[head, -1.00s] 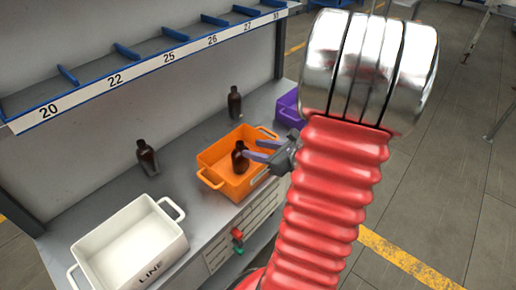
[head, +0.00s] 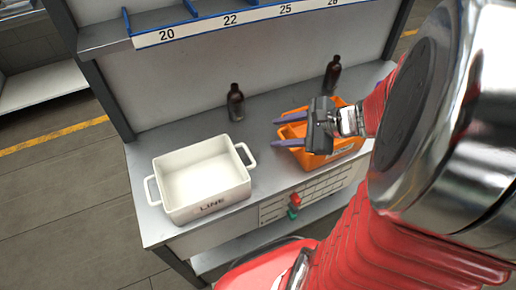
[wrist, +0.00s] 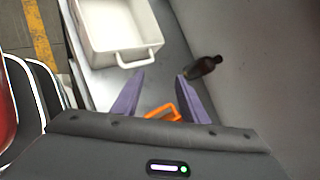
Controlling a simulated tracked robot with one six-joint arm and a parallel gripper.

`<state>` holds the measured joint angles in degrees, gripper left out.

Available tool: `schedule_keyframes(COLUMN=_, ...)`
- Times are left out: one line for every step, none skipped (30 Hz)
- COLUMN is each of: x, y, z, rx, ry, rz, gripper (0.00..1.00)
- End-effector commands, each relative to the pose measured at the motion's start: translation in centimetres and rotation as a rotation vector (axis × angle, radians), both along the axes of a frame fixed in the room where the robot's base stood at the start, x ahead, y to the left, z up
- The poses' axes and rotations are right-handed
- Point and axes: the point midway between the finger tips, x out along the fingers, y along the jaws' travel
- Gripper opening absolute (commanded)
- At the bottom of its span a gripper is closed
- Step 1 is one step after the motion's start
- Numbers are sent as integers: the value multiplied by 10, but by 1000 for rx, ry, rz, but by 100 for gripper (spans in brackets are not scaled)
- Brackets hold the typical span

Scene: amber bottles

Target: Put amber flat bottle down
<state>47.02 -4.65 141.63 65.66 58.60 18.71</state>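My gripper (head: 276,133) is open, with its purple fingers apart above the left side of the orange crate (head: 335,150). In the wrist view only bare bench and a bit of orange crate (wrist: 160,113) show between the fingers. A dark amber bottle (head: 236,103) stands on the bench behind the white crate; a bottle also shows near the right finger in the wrist view (wrist: 203,67). Another dark bottle (head: 332,74) stands behind the orange crate. I cannot tell which is the flat one. The orange crate's inside is mostly hidden by my gripper; no bottle shows there now.
An empty white crate (head: 161,201) marked LINE stands at the bench's front left. A numbered shelf edge (head: 230,22) runs above the bench's back. The bench (head: 262,172) is clear between the two crates. Red and green buttons (head: 295,200) sit on its front.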

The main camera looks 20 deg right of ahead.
Motion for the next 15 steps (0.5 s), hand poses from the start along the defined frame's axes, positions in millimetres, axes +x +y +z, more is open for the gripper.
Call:
schedule_keyframes(x=-3, y=18, z=5, rx=-66, ry=-6, rz=91, gripper=40)
schedule_keyframes(x=-7, y=27, z=6, rx=-104, ry=-7, rz=144, gripper=40)
schedule_keyframes(x=-11, y=38, z=8, rx=-157, ry=-9, rz=213, gripper=40)
schedule_keyframes(x=-15, y=45, z=9, rx=-196, ry=-12, rz=263, gripper=40)
schedule_keyframes(x=-18, y=52, z=10, rx=-236, ry=-15, rz=313, gripper=40)
schedule_keyframes(x=-23, y=61, z=12, rx=-288, ry=-21, rz=379, gripper=40)
schedule_keyframes(x=-27, y=67, z=13, rx=-328, ry=-25, rz=428, gripper=40)
schedule_keyframes(x=-31, y=72, z=14, rx=-368, ry=-31, rz=478, gripper=40)
schedule_keyframes(x=-36, y=79, z=16, rx=-421, ry=-39, rz=543, gripper=40)
schedule_keyframes(x=-40, y=84, z=18, rx=-462, ry=-46, rz=591, gripper=40)
schedule_keyframes(x=-44, y=88, z=19, rx=-503, ry=-54, rz=638, gripper=40)
schedule_keyframes(x=-49, y=92, z=21, rx=-559, ry=-63, rz=700, gripper=40)
schedule_keyframes(x=-53, y=96, z=23, rx=-600, ry=-72, rz=746, gripper=40)
schedule_keyframes(x=-56, y=99, z=25, rx=-643, ry=-82, rz=792, gripper=40)
schedule_keyframes(x=-61, y=102, z=27, rx=-698, ry=-95, rz=852, gripper=40)
